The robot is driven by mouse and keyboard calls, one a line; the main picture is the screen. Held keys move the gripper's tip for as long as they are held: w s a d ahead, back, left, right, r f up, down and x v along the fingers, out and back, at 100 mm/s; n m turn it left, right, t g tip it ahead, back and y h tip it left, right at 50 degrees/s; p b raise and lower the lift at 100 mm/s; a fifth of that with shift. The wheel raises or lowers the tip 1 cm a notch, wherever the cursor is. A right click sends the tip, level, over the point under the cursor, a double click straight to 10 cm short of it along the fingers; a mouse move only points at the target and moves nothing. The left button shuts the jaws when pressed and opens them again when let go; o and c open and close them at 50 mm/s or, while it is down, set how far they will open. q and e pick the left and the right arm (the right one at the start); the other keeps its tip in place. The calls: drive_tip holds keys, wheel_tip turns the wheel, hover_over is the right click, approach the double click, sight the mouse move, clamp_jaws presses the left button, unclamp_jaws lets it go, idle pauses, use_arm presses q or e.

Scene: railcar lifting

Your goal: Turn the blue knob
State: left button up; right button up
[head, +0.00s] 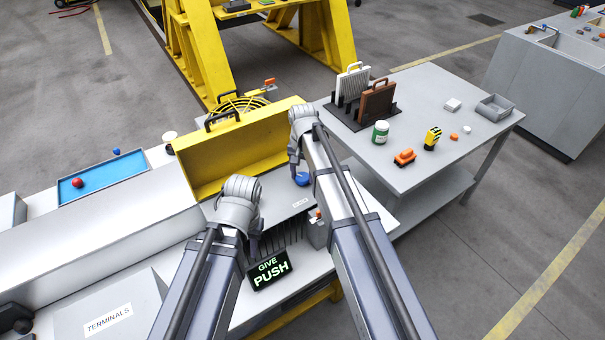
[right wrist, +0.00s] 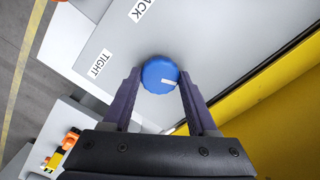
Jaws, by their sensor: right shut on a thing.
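In the head view the knob (head: 301,179) shows partly behind my right arm, inside the yellow-lidded box. My left gripper (head: 250,245) hangs over the front of the box, near the GIVE PUSH sign; its fingers are mostly hidden behind the arm.
A yellow lid (head: 236,160) stands upright behind the panel. A GIVE PUSH sign (head: 269,270) stands in front of the box. A grey side table (head: 440,90) at the right holds a green-labelled jar (head: 380,133) and small parts. Labels TIGHT (right wrist: 99,64) and one partly cut off lie around the knob.

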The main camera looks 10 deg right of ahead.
drive_tip(key=m, duration=0.4)
drive_tip(key=shift+m, duration=0.4)
drive_tip(key=m, duration=0.8)
drive_tip(key=shift+m, duration=2.1)
drive_tip(key=o, duration=1.4)
